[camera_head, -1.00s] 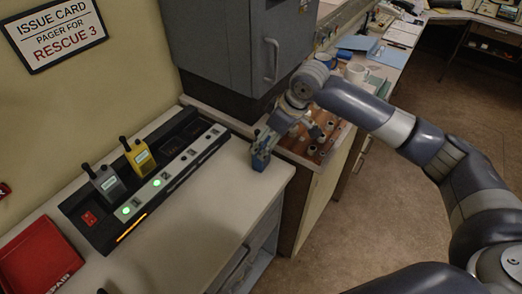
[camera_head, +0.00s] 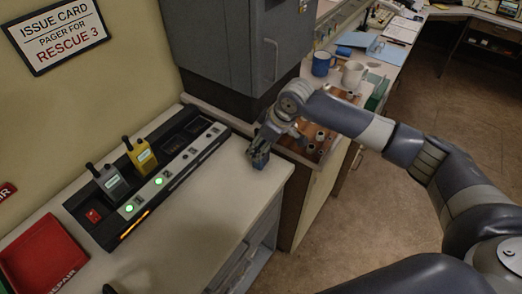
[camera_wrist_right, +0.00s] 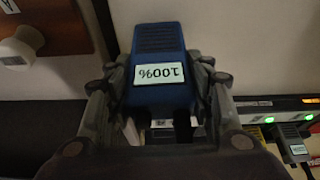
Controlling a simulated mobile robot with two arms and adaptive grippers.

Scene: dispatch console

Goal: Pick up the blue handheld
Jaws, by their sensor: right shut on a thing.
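The blue handheld (camera_wrist_right: 160,55) has a label reading "100%", upside down in the right wrist view. My right gripper (camera_wrist_right: 157,90) is shut on it, with one finger on each side. In the head view the handheld (camera_head: 259,160) shows small and dark beneath my right gripper (camera_head: 268,143), at the right end of the pale counter (camera_head: 215,195). I cannot tell whether its lower end touches the counter. My left gripper is not clearly in view.
A black charging rack (camera_head: 108,238) holds a grey handheld (camera_head: 108,182) and a yellow handheld (camera_head: 140,155). A red repair tray (camera_head: 45,255) lies at left. A grey cabinet (camera_head: 225,50), blue mug (camera_head: 321,64) and white mug (camera_head: 353,75) stand beyond. The counter front is clear.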

